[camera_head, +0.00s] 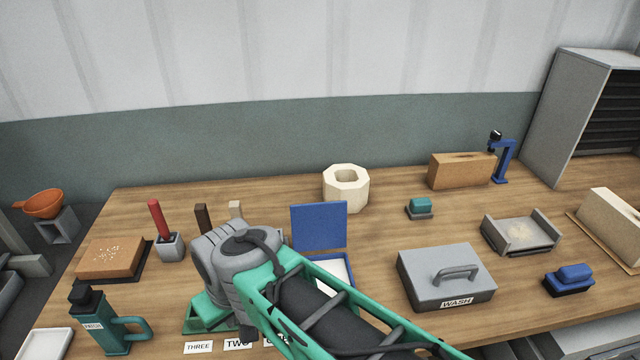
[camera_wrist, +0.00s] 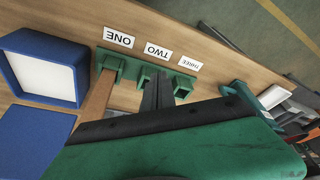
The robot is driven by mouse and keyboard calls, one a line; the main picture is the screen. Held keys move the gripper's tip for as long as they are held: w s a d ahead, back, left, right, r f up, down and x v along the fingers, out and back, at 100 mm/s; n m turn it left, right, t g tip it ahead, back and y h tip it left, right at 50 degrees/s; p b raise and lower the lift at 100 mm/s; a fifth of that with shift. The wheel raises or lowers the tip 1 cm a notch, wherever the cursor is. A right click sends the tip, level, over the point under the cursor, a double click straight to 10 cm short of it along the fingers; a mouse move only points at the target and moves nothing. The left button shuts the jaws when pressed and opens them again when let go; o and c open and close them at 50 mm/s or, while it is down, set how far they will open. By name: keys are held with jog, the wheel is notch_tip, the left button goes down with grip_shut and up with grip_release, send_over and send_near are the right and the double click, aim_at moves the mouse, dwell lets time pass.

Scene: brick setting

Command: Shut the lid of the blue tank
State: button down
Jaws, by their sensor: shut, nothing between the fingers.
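The blue tank (camera_head: 341,268) stands mid-table, partly hidden behind my arm. Its blue lid (camera_head: 320,226) stands raised at the back, so the tank is open and its pale inside shows. In the wrist view the tank (camera_wrist: 76,72) is at the upper left, with the flat blue lid (camera_wrist: 35,140) below it. My gripper (camera_wrist: 158,82) appears as dark fingers, shut and empty, in front of the green rack and apart from the tank. In the head view my wrist hides the fingers.
A green rack (camera_wrist: 123,63) with labels ONE, TWO and THREE is close to my gripper. A grey WASH box (camera_head: 445,278) stands right of the tank, and a cream octagonal block (camera_head: 346,192) behind it. A green bottle (camera_head: 100,322) is at the front left.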

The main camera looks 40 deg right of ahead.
aim_at(318, 221)
jog(key=w+d+r+m+g+p, duration=0.2)
jog(key=w+d+r+m+p, duration=0.15)
jog(key=w+d+r, duration=0.95)
jog(key=w+d+r+m+g+p, duration=0.1)
jog(key=w+d+m, duration=0.1)
jog(key=d, duration=0.7)
jog(key=w+d+r+m+g+p, duration=0.1)
jog(key=d+m, duration=0.1)
jog(key=d, duration=0.7)
notch_tip(318, 221, down, 11)
jog(key=b, duration=1)
jog(key=shift+s+a+r, duration=0.35)
jog(key=shift+s, duration=0.2)
jog(key=shift+s+a+r, duration=0.3)
jog(key=shift+s, duration=0.3)
jog(key=shift+s+a+r, duration=0.35)
jog(key=shift+s, duration=0.2)
jog(key=shift+s+t, duration=0.1)
jog(key=shift+t, duration=0.2)
